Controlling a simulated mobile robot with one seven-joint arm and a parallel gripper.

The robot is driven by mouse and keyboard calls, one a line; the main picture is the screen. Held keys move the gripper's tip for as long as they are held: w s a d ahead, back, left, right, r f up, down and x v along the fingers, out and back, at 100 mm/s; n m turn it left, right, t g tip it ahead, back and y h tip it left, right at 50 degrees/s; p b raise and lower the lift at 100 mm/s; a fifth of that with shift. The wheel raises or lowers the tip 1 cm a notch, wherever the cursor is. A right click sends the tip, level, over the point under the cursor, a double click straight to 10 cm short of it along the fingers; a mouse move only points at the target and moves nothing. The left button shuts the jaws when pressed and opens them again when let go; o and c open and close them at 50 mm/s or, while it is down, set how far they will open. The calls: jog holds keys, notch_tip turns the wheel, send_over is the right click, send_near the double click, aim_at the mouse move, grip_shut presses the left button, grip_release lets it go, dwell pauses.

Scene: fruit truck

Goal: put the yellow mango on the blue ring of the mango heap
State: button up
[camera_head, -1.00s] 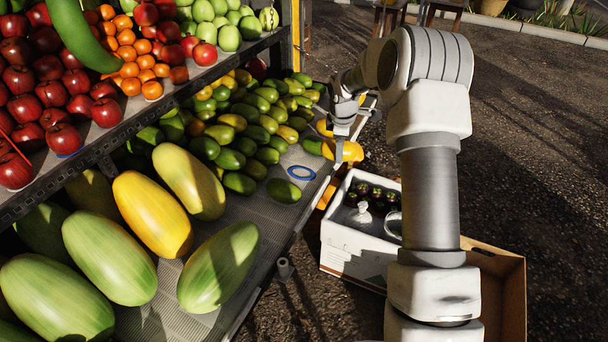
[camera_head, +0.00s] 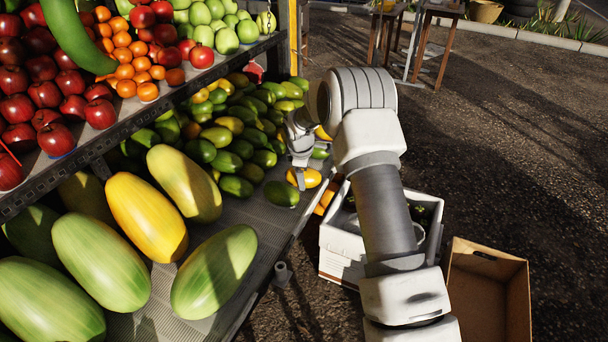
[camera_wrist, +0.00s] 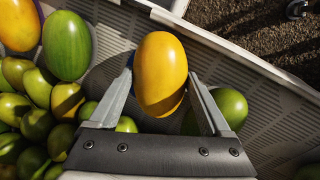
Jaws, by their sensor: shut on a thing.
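The yellow mango (camera_head: 308,178) is held between the fingers of my gripper (camera_head: 301,172), at the right edge of the mango heap. In the wrist view the mango (camera_wrist: 161,75) sits upright in the picture between the two fingers (camera_wrist: 160,80). The mango heap (camera_head: 232,135) is mostly green with some yellow fruit. The blue ring is hidden in the head view. In the wrist view a thin bit of blue (camera_wrist: 130,61) shows beside the mango, so the mango appears to be over the ring. I cannot tell whether it touches the shelf.
Green mangoes lie close to the gripper, one (camera_head: 281,193) just left of it and one (camera_wrist: 231,107) beside the right finger. Large papayas (camera_head: 145,215) lie nearer on the shelf. A white box (camera_head: 342,242) and an open cardboard box (camera_head: 490,295) stand on the ground.

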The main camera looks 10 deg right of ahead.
jog(key=shift+f, duration=0.1)
jog(key=o, duration=1)
